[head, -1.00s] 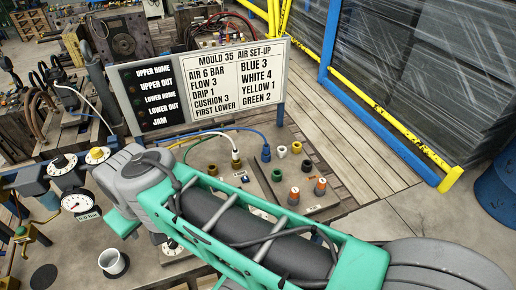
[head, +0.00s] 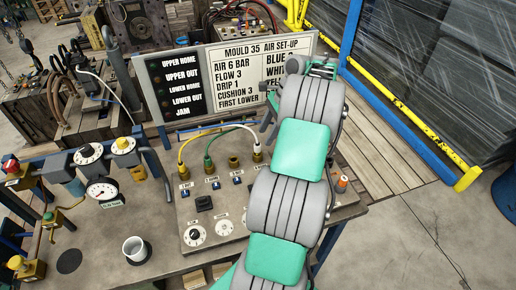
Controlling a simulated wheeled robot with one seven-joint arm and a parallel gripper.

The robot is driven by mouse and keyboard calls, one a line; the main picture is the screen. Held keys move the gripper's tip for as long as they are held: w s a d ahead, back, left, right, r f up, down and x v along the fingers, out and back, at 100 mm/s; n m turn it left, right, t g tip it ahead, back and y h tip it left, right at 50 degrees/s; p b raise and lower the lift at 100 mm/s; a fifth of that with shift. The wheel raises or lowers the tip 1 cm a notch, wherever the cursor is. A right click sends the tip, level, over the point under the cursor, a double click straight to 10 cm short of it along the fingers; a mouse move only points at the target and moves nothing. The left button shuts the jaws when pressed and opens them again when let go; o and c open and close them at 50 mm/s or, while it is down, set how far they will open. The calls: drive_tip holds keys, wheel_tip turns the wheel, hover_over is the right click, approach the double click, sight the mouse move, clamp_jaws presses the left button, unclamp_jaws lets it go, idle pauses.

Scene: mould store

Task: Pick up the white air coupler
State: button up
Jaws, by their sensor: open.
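The white air coupler (head: 257,147) is at the end of a white hose, at a brass port on the grey panel (head: 200,215); it is small, so I cannot tell how far it is seated. My gripper (head: 268,117) is open, just above and right of the coupler, below the set-up sign. My arm covers the panel's right side and hides the blue coupler. Yellow (head: 183,160) and green (head: 208,155) couplers sit at the ports to the left.
The set-up sign (head: 235,95) and the black indicator board (head: 180,85) stand behind the panel. A white cup (head: 136,249), a gauge (head: 101,191) and knobs are on the left. An orange-topped fitting (head: 342,182) stands close to my arm's right side.

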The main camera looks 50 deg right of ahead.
sight(257, 145)
drive_tip(key=x, duration=0.2)
drive_tip(key=b+x, duration=0.1)
drive_tip(key=x, duration=0.2)
drive_tip(key=b+x, duration=0.1)
drive_tip(key=x, duration=0.1)
drive_tip(key=shift+w+a+f, duration=0.1)
drive_tip(key=shift+w, duration=0.35)
drive_tip(key=shift+c, duration=0.6)
clamp_jaws()
